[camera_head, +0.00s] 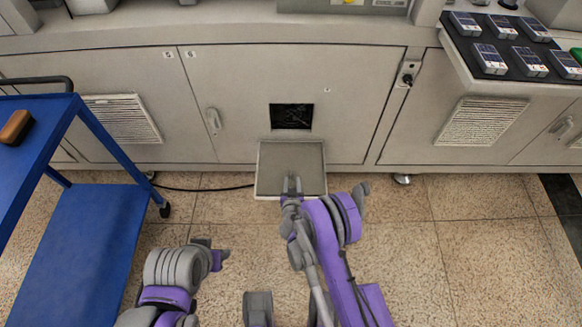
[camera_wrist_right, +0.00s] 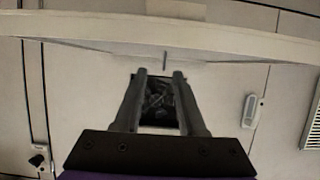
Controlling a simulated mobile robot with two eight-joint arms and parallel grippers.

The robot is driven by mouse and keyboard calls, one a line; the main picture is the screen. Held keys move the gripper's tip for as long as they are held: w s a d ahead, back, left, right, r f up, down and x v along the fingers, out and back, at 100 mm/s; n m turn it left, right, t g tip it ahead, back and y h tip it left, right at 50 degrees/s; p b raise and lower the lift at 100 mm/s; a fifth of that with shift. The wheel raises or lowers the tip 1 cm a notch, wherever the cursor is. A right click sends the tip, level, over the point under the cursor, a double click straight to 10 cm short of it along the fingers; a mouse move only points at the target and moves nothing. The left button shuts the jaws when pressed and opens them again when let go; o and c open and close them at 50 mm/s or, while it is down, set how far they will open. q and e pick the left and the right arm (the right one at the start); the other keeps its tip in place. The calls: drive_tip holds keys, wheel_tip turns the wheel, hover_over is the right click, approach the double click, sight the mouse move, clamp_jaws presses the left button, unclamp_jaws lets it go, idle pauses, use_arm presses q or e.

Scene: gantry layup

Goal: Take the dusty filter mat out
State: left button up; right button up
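A dark square opening (camera_head: 291,116) is in the cabinet front. It also shows behind my right fingers in the right wrist view (camera_wrist_right: 158,100). A grey square panel with a pale rim (camera_head: 270,165) stands out in front of the cabinet, below the opening. I cannot tell whether it is the filter mat or a cover. My right gripper (camera_head: 291,184) is at the panel's near part; its two fingers (camera_wrist_right: 162,75) are apart, with nothing clearly held between them. My left gripper (camera_head: 218,258) is low, left of the right arm; its fingers are unclear.
A blue cart (camera_head: 80,240) with a brown block (camera_head: 16,127) stands at the left. A black cable (camera_head: 205,188) lies along the cabinet foot. A dark tray with several devices (camera_head: 490,58) is on the worktop at right. The floor at right (camera_head: 420,230) is clear.

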sight(291, 165)
drive_tip(key=x, duration=0.3)
drive_tip(key=b+x, duration=0.1)
drive_tip(key=x, duration=0.1)
drive_tip(key=shift+w+a, duration=0.1)
drive_tip(key=shift+a, duration=0.2)
drive_tip(key=shift+c, duration=0.3)
clamp_jaws()
